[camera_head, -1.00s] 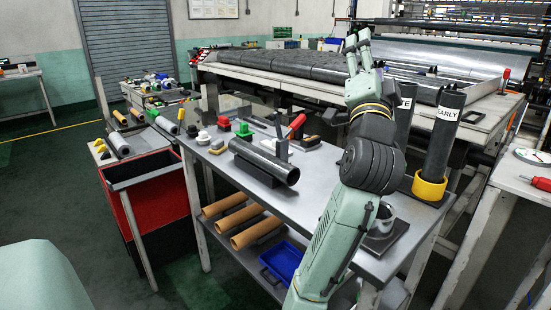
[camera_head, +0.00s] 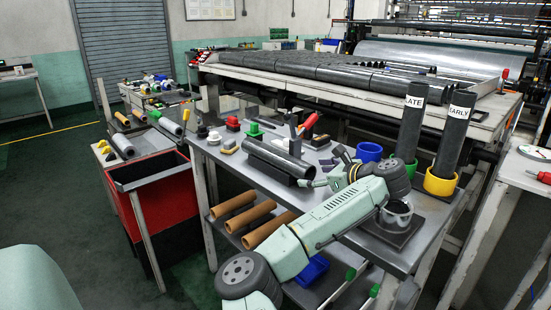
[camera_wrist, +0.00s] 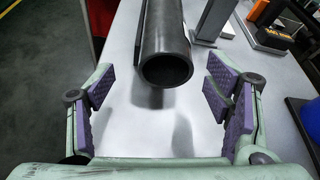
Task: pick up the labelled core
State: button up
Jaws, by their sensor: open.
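A dark hollow core (camera_head: 278,160) lies on its side in a cradle on the bench; no label shows on it. In the wrist view its open end (camera_wrist: 166,70) faces me, between and just beyond my fingers. My gripper (camera_wrist: 160,80) is open and empty, its purple pads on either side and apart from the core; in the head view it is beside the core's right end (camera_head: 322,170). Two dark cores stand upright with white labels: one reading "LATE" (camera_head: 410,130) in a green cup (camera_head: 405,168), one reading "EARLY" (camera_head: 453,140) in a yellow cup (camera_head: 440,183).
An empty blue cup (camera_head: 369,152) stands behind my wrist. A grey cup on a dark base (camera_head: 396,216) is near the bench's front right. A red-handled upright tool (camera_head: 306,125) stands behind the lying core. Brown tubes (camera_head: 232,205) lie on the lower shelf. A red bin (camera_head: 160,205) stands left.

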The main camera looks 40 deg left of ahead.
aim_at(305, 171)
jog(key=p+x, duration=0.1)
jog(key=x, duration=0.1)
jog(key=p+x, duration=0.1)
jog(key=x, duration=0.2)
jog(key=shift+w+r, duration=0.2)
jog(key=shift+r, duration=0.05)
jog(key=shift+w+a+f, duration=0.1)
jog(key=shift+a+f, duration=0.1)
jog(key=shift+c, duration=0.2)
jog(key=shift+r, duration=0.1)
jog(key=c, duration=1.4)
